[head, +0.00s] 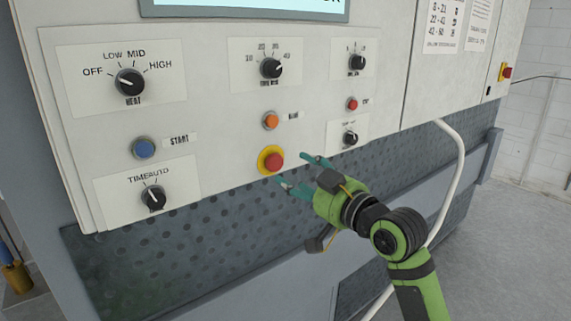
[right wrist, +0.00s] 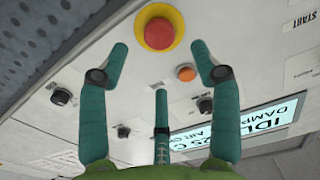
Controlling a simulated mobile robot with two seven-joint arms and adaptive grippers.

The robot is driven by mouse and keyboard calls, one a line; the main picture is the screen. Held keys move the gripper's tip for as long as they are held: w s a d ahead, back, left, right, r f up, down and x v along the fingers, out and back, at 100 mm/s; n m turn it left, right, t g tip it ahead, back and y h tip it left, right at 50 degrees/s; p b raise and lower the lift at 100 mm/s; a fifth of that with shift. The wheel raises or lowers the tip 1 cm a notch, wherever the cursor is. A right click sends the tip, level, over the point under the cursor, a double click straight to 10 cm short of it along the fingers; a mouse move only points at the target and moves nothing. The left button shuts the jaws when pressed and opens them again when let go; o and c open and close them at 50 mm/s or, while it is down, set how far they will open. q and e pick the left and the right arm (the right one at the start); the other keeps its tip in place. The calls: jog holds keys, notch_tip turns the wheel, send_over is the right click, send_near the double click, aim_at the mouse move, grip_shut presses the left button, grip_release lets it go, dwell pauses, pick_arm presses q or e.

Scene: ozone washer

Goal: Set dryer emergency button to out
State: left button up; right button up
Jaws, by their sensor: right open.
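The emergency button is a red mushroom button (head: 273,162) on a yellow ring, low on the dryer's white panel in the head view. In the right wrist view the red button (right wrist: 159,33) sits at the top middle, just beyond the fingertips. My right gripper (head: 300,172) is open, just to the right of the button and apart from it. In the right wrist view its teal fingers (right wrist: 160,60) are spread, with nothing between them. Whether the button is in or out cannot be told. My left gripper is not in view.
An orange button (head: 270,120) is just above the red one. Black knobs (head: 271,68) and a blue start button (head: 144,148) are on the same panel. A small red button (head: 352,104) is at right. A white hose (head: 453,180) hangs behind my right arm.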

aim_at(277, 164)
jog(key=p+x, duration=0.2)
jog(key=x, duration=0.3)
jog(key=shift+w+a, duration=0.25)
jog(key=shift+a, duration=0.05)
jog(key=shift+w+a, duration=0.2)
jog(key=shift+w, duration=0.2)
